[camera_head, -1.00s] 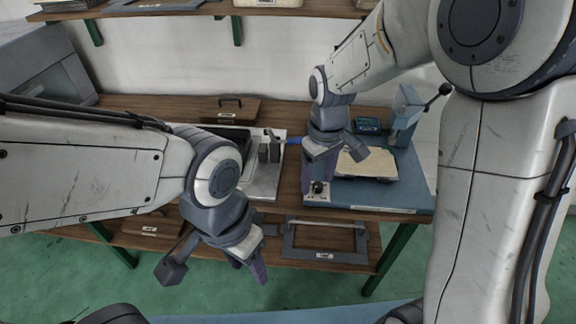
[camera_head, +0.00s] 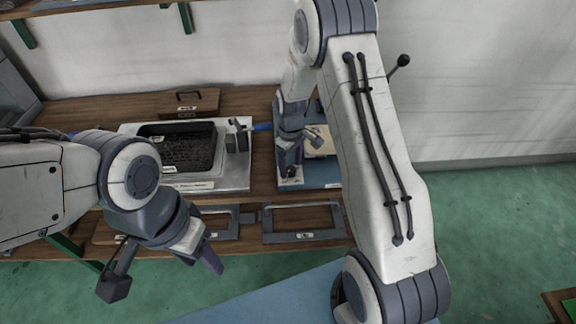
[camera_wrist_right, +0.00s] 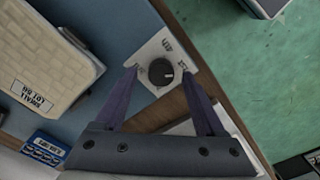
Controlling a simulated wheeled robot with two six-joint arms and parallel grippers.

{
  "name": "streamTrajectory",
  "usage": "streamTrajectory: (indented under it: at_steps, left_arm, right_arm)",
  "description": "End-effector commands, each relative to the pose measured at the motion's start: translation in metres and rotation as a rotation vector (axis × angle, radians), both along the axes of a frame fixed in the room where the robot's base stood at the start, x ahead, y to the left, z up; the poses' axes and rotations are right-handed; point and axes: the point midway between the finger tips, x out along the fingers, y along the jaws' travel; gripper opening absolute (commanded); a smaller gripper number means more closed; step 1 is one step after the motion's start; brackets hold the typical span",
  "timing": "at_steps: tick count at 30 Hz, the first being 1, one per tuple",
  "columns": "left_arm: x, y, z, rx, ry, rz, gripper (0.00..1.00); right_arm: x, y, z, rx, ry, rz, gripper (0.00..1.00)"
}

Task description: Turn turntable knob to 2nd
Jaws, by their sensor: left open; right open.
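The turntable knob (camera_wrist_right: 161,72) is a small round black dial with a pale pointer mark, on a white label plate (camera_wrist_right: 151,50) near the edge of a blue board. In the right wrist view the mark points right, toward one of several labels too small to read surely. My right gripper (camera_wrist_right: 160,75) is open, with one purple finger on each side of the knob; I cannot tell whether they touch it. In the head view my right gripper (camera_head: 290,172) is over the plate and hides the knob. My left gripper (camera_head: 207,258) is open and empty, in front of the bench.
The blue board (camera_head: 327,176) carries a cream block (camera_wrist_right: 46,50) and a small blue box (camera_wrist_right: 42,148). A steel unit with a black tray (camera_head: 176,131) stands left of it. Grey frames (camera_head: 303,236) lie on the lower shelf. Green floor is open at right.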

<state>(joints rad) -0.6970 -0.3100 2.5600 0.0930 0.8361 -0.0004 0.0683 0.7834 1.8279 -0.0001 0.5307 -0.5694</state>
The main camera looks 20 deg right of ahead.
Motion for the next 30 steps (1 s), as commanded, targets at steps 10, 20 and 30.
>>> streamTrajectory:
  at_steps: [10,20,30]
  left_arm:
    - [0.0,0.0,0.001,0.0,0.0,0.0,0.5]
    - [0.0,0.001,0.001,0.001,-0.001,0.0,0.5]
    - [0.0,0.0,0.002,0.0,0.0,0.0,0.5]
  right_arm:
    - [0.0,0.002,-0.011,0.0,-0.001,0.002,0.72]
    - [0.001,0.012,-0.011,0.0,-0.001,0.009,0.0]
    - [0.001,0.004,-0.01,0.001,-0.002,-0.054,0.0]
